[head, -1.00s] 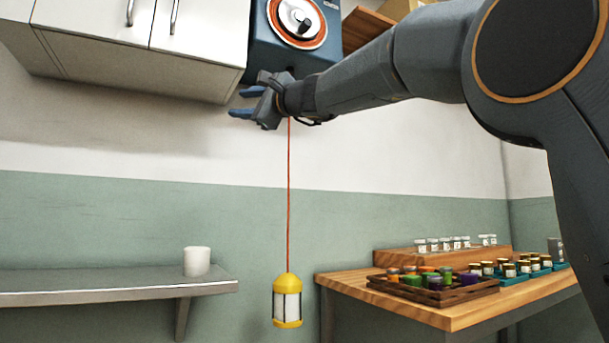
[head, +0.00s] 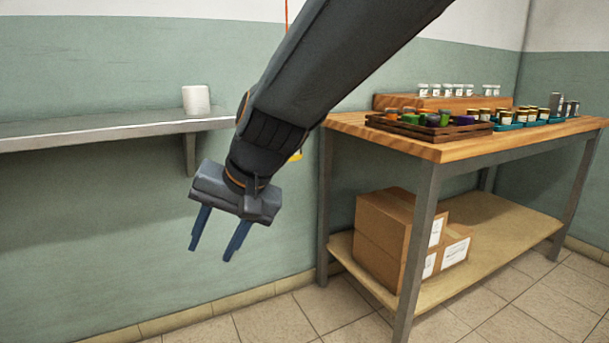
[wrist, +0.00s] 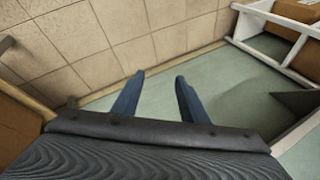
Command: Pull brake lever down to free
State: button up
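The brake lever is not in view now; the blue winch box from the earlier frame is out of the head view. A red-orange cord (head: 286,14) comes down from the top edge and passes behind my arm. A small yellow part of the lantern (head: 296,156) shows beside my arm; the rest is hidden. My gripper (head: 215,252) points down in front of the green wall, fingers apart and empty. In the wrist view its two blue fingers (wrist: 157,80) stand apart with nothing between them.
A grey wall shelf (head: 90,130) with a white cup (head: 196,100) is at left. A wooden bench (head: 450,150) at right holds a dark crate of jars (head: 430,130). Cardboard boxes (head: 390,235) sit on its lower shelf. The floor in front is clear.

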jog(key=s+d+f+n+g+h, duration=0.2)
jog(key=s+d+f+n+h, duration=0.35)
jog(key=s+d+f, duration=1)
jog(key=d+r+m+p, duration=0.3)
jog(key=d+r+p, duration=0.6)
jog(key=r+p, duration=0.5)
jog(key=d+r+m+p, duration=0.3)
jog(key=d+r+p, duration=0.7)
jog(key=r+p, duration=0.4)
jog(key=shift+s+d+r+m+p, duration=0.2)
jog(key=shift+s+r+m+p, duration=0.15)
jog(key=shift+s+p, duration=0.05)
